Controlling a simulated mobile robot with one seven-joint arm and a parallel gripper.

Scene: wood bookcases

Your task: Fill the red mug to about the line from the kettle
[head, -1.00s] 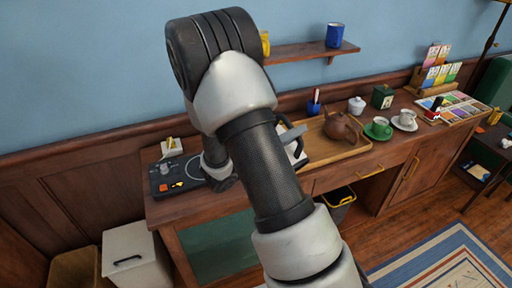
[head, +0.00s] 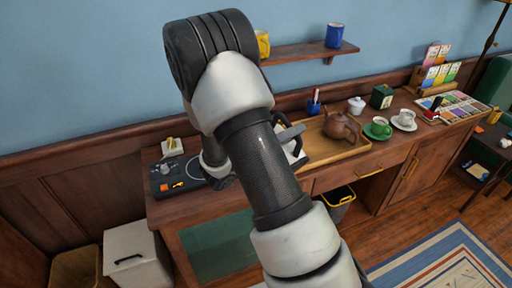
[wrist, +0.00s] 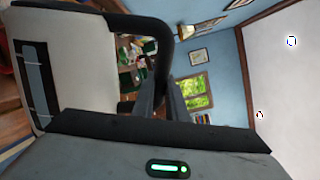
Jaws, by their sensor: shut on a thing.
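The kettle is white with a black handle and a dark gauge strip. In the wrist view the kettle (wrist: 75,70) fills the left side, looking tilted. My gripper (wrist: 165,98) is shut on its black handle. In the head view part of the kettle (head: 291,152) shows just right of my arm, over the desk beside the tray. I cannot make out the red mug in any view; my arm covers part of the desk. The line and the kettle's spout cannot be seen clearly.
A wooden tray (head: 322,155) holds a brown teapot (head: 338,124). Green (head: 378,129) and white (head: 404,118) cups stand to its right. A black kettle base or control box (head: 172,176) is at the left. A shelf (head: 305,51) with blue and yellow mugs hangs above.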

